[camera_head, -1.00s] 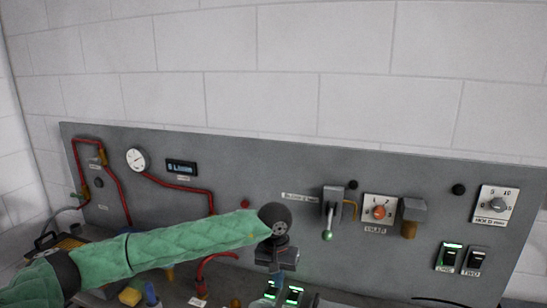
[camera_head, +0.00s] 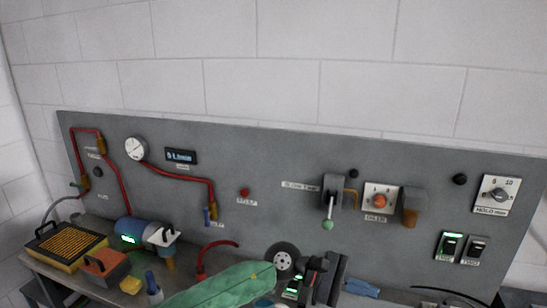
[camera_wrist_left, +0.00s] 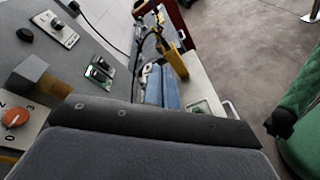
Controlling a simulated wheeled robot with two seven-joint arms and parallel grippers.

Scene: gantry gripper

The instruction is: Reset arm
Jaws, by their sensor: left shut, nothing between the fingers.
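My left arm in its green sleeve comes in from the bottom of the head view. Its left gripper (camera_head: 330,281) is dark, shut and empty, in front of the lower middle of the grey panel. It appears to hold nothing and stands apart from the lever and dial above it. In the left wrist view, a broad dark part of my left gripper (camera_wrist_left: 150,130) fills the lower middle. A green sleeve and a black part of mine show at the right edge of that view. My right gripper cannot be made out.
The grey panel (camera_head: 330,147) carries a gauge (camera_head: 136,148), red pipes, a green-knobbed lever (camera_head: 327,224), an orange dial (camera_head: 379,201) and two switches (camera_head: 450,246). An orange-topped box (camera_head: 68,244) and blue cylinder (camera_head: 140,231) stand on the bench at left. Open floor (camera_wrist_left: 240,50) lies beyond the bench.

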